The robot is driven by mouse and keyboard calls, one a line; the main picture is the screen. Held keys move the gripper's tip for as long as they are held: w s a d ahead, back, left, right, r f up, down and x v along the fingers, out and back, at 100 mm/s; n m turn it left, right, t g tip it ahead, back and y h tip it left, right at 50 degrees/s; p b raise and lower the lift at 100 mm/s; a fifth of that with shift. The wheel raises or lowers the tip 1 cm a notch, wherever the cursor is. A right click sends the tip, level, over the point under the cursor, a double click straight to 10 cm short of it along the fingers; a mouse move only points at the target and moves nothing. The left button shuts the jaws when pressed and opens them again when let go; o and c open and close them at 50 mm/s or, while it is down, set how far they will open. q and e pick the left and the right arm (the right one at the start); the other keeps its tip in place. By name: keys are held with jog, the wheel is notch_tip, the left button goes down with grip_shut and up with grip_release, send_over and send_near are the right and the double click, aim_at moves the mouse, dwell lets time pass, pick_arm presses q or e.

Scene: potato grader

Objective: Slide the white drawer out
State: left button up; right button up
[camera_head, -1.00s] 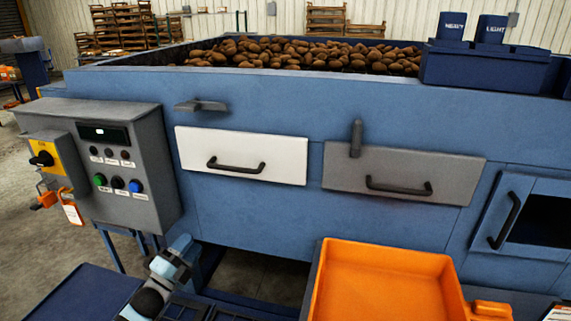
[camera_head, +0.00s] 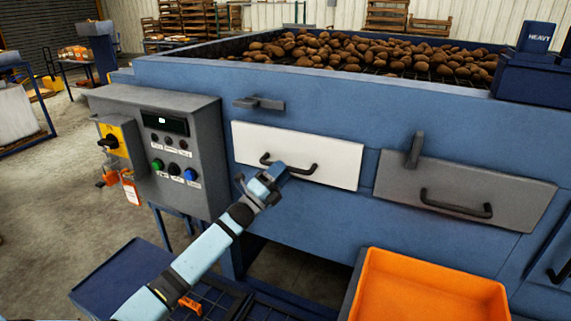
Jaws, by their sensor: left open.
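The white drawer (camera_head: 315,150) is a white panel in the blue front of the grader, and it looks flush with that front. Its black bar handle (camera_head: 300,171) runs across the lower middle of the panel. My left gripper (camera_head: 272,176) is open, just below and in front of the handle's left part. Whether it touches the handle I cannot tell. A grey latch (camera_head: 259,103) lies horizontal above the drawer's left part. My right gripper is not in view.
A grey drawer (camera_head: 462,188) with an upright latch (camera_head: 415,150) sits to the right. The control box (camera_head: 203,155) stands left of the white drawer. An orange tray (camera_head: 428,290) lies at lower right. Potatoes (camera_head: 370,52) fill the top.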

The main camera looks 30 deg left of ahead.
pick_arm(q)
jog(key=shift+x, duration=0.85)
jog(key=shift+w, duration=0.15)
grip_shut()
jog(key=shift+f, duration=0.1)
